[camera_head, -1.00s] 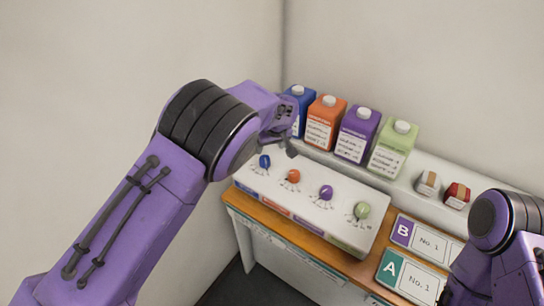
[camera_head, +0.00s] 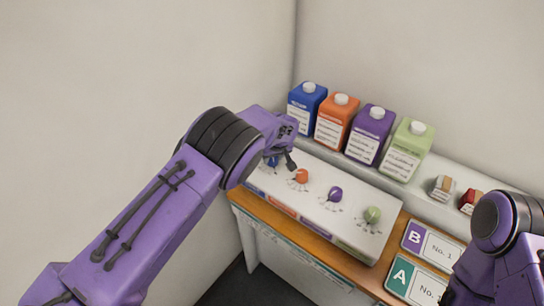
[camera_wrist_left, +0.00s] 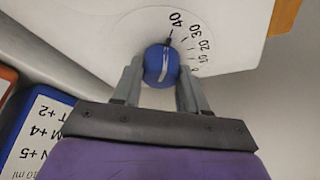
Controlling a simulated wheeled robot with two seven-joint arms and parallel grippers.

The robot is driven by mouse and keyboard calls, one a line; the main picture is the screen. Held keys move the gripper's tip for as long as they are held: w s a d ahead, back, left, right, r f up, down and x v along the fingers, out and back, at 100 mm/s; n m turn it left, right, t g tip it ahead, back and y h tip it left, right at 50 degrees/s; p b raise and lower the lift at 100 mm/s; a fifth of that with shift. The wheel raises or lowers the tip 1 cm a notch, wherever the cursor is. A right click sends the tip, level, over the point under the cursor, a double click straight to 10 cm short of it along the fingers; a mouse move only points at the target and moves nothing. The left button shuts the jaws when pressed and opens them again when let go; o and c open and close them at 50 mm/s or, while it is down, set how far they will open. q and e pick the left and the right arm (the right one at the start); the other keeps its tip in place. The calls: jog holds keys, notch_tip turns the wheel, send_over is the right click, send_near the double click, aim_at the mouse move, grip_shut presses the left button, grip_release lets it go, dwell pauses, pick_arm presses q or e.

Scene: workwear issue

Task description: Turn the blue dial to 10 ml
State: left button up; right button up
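The blue dial (camera_wrist_left: 161,66) is in the left wrist view, on a white panel (camera_wrist_left: 100,30) with a printed scale from 0 to 40. Its dark pointer tip lies toward the 40 mark. In the head view the blue dial (camera_head: 271,160) is partly hidden behind my left gripper (camera_head: 283,160). In the left wrist view my left gripper (camera_wrist_left: 160,82) has one finger on each side of the dial, spread apart. Whether the fingers touch it is unclear. My right arm shows at the lower right of the head view; its gripper is out of frame.
Orange (camera_head: 301,176), purple (camera_head: 335,194) and green (camera_head: 372,215) dials sit along the panel to the right. Blue, orange, purple (camera_head: 369,134) and green cartons stand behind. Signs A (camera_head: 416,280) and B (camera_head: 431,243) lie right of the panel.

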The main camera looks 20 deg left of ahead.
pick_arm(q)
jog(key=shift+m, duration=0.3)
jog(key=shift+c, duration=0.3)
jog(key=m+h, duration=0.1)
jog(key=m, duration=0.2)
jog(key=shift+a+t, duration=0.1)
jog(key=shift+t, duration=0.2)
jog(key=m+h, duration=0.1)
jog(key=m, duration=0.2)
jog(key=shift+a+h, duration=0.1)
jog(key=shift+h, duration=0.2)
jog(key=m+h+b, duration=0.1)
jog(key=m, duration=0.3)
jog(key=shift+a, duration=0.1)
jog(key=shift+m+h+b, duration=0.9)
jog(key=shift+m+b, duration=0.15)
jog(key=shift+m, duration=0.95)
jog(key=shift+g, duration=0.4)
jog(key=o, duration=1)
jog(key=shift+o, duration=0.2)
